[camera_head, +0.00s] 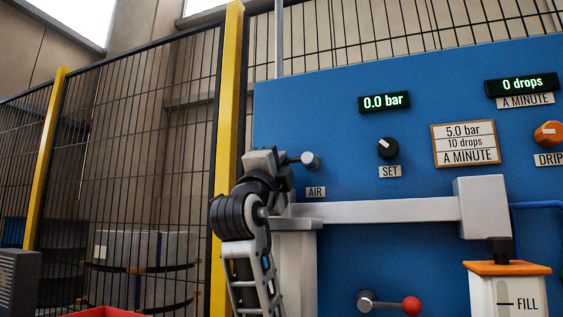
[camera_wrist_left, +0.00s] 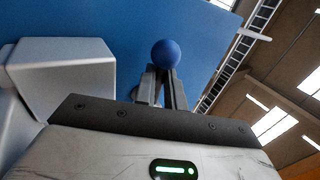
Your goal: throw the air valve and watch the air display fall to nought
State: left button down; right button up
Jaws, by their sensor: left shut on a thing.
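The air valve's grey hub (camera_head: 311,161) is on the blue panel above the AIR label (camera_head: 315,192). Its lever points left, roughly level, into my left gripper (camera_head: 284,163). In the left wrist view the blue ball knob (camera_wrist_left: 166,53) is at the tips of the fingers of my left gripper (camera_wrist_left: 161,80), which is shut on it. In the head view the gripper hides the knob. The air display (camera_head: 384,102) reads 0.0 bar. My right gripper is not in view.
A black SET knob (camera_head: 388,148), a drops display (camera_head: 521,85) reading 0 and an orange drip knob (camera_head: 548,134) are on the panel. A pale horizontal bar (camera_head: 384,211) runs below the valve. A red-balled lever (camera_head: 411,306) is lower down. A mesh fence (camera_head: 146,170) stands left.

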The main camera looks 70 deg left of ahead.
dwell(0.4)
pick_arm(q)
jog(key=c, duration=1.5)
grip_release()
jog(key=shift+s+f, duration=0.1)
jog(key=b+v, duration=0.3)
jog(key=v, duration=1.2)
jog(key=shift+s+d+f+b, duration=0.2)
jog(key=shift+d+b, duration=0.1)
jog(key=shift+b, duration=0.1)
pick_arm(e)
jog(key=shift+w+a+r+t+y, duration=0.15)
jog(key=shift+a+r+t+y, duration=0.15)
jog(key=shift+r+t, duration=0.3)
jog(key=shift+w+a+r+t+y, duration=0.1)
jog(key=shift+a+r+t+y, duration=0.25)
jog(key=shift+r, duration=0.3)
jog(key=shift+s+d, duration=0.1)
